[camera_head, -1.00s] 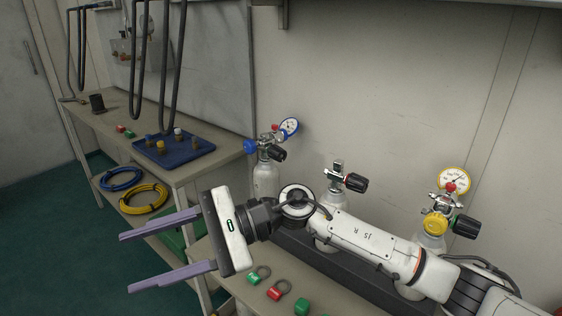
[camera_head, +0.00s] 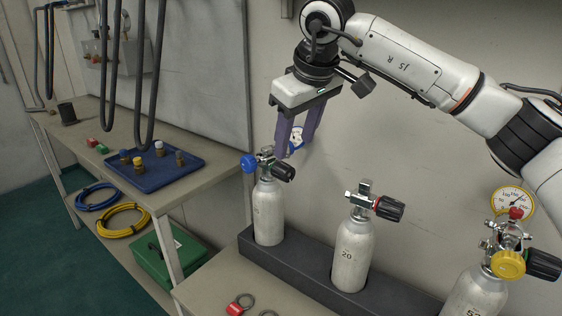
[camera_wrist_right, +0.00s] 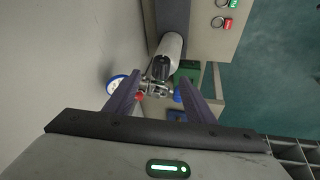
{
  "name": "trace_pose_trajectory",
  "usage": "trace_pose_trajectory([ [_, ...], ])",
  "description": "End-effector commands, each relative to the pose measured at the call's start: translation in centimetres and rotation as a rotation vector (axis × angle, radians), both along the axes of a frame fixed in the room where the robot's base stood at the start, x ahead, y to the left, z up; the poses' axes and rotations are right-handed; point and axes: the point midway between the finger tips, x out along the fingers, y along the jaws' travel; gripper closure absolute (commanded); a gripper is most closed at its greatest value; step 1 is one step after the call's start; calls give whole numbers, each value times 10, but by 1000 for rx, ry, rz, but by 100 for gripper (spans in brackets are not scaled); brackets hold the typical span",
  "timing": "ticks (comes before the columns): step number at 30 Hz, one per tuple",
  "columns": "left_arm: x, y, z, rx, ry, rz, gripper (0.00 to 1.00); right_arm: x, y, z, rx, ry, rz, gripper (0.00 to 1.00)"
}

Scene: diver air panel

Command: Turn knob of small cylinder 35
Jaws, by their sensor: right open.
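Three small cylinders stand in a dark rack. The left cylinder (camera_head: 268,212) has a blue fitting (camera_head: 248,163), a black knob (camera_head: 284,172) and a gauge; its marking is too faint to read. The middle cylinder (camera_head: 346,258) is marked 20 and has a black knob (camera_head: 390,208). My right gripper (camera_head: 295,148) is open, pointing down just above the left cylinder's valve, its purple fingers partly hiding the gauge (camera_head: 298,133). In the right wrist view, the valve (camera_wrist_right: 158,88) shows between the open fingers (camera_wrist_right: 160,80); contact cannot be told. My left gripper is not in view.
The rack (camera_head: 300,279) stands on a bench against the wall. The right cylinder (camera_head: 478,293) carries a yellow fitting (camera_head: 508,264) and a gauge (camera_head: 513,200). A blue tray (camera_head: 155,177) with small fittings lies on the left bench. A red tag (camera_head: 235,309) lies in front.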

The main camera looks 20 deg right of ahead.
Motion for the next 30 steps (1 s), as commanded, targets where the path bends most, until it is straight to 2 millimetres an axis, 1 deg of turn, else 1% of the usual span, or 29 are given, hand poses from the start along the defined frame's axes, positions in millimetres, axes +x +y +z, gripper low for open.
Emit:
trace_pose_trajectory([
  [1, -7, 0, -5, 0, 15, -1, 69, 2, 0, -9, -1, 5, 0, 50],
  [3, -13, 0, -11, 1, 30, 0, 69, 7, 0, -20, -1, 6, -1, 50],
  [6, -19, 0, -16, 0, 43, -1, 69, 15, 0, -39, 1, 7, -1, 50],
  [12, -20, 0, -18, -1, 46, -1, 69, 29, 0, -70, 1, 6, -1, 50],
  [15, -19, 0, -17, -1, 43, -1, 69, 34, 0, -79, 2, 4, 0, 50],
  [20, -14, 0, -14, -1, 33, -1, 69, 38, 0, -88, 3, 2, 0, 50],
  [27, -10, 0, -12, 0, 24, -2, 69, 38, 0, -88, 3, 2, 0, 50],
  [28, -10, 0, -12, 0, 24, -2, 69, 38, 0, -88, 3, 2, 0, 52],
  [30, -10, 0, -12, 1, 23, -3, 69, 38, 0, -88, 3, 2, 0, 64],
])
